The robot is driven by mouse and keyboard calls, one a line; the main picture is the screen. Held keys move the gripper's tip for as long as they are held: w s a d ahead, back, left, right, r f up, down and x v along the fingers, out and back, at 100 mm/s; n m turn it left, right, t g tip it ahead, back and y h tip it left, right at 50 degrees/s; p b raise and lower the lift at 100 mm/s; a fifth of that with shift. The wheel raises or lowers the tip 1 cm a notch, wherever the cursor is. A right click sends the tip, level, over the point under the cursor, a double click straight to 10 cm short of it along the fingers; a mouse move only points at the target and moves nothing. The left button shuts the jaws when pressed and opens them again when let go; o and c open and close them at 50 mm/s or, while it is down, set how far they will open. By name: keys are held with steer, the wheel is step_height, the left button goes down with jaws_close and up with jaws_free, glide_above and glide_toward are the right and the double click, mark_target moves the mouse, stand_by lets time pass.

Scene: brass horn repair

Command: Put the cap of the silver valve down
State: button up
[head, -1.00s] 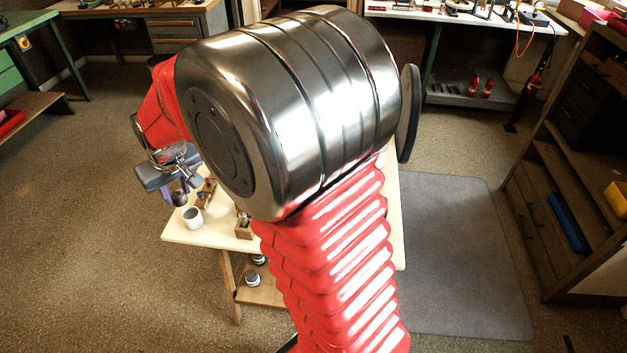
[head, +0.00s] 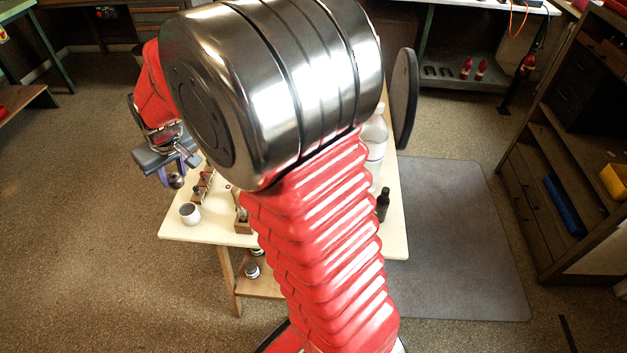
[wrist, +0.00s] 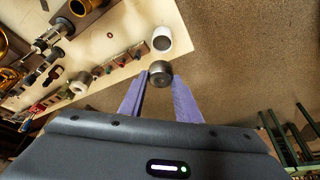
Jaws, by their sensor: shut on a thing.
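My gripper (wrist: 160,77) has two purple fingers, shut on a small round metal cap (wrist: 160,73) with a dark centre. In the wrist view the cap appears just past the table's edge, below a white cup; its height above the table is unclear. In the head view my gripper (head: 172,178) hangs at the table's left side, above and left of the cup (head: 189,213). The cup also shows in the wrist view (wrist: 162,39). I cannot tell which valve is the silver one.
A wooden rack with small parts (wrist: 115,63) stands beside the cup on the pale table (head: 215,235). Brass horn parts (wrist: 85,8) lie farther in. A white bottle (head: 375,145) and a dark bottle (head: 383,205) stand on the right. Floor is open to the left.

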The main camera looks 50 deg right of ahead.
steer(key=d+f+n+y, duration=0.1)
steer(key=d+f+n, duration=0.1)
steer(key=d, duration=0.8)
steer(key=d+f+n+y, duration=0.1)
steer(key=d+f+n, duration=0.15)
steer(key=d, duration=0.75)
steer(key=s+d+f+n+g+y, duration=0.1)
steer(key=s+d+n, duration=0.2)
steer(key=d, duration=0.7)
steer(key=s+d+f+n+g+y, duration=0.1)
steer(key=s+d+f+n, duration=0.1)
steer(key=s+d, duration=0.5)
steer(key=d+n, duration=0.1)
steer(key=d, duration=0.2)
steer(key=shift+d, duration=0.15)
steer(key=shift+f+n, duration=0.1)
steer(key=shift+n, duration=0.15)
steer(key=w+a+m+t+h, duration=0.1)
steer(key=w+a+m, duration=0.25)
steer(key=a, duration=0.65)
steer(key=w+a+m+t+h, duration=0.15)
steer(key=w+a, duration=0.35)
steer(key=a, duration=0.5)
steer(key=a+r+m+h, duration=0.1)
steer(key=a+m, duration=0.5)
steer(key=a, duration=1.6)
steer(key=shift+a+r, duration=0.3)
steer(key=shift+r, duration=0.05)
steer(key=shift+g+h, duration=0.25)
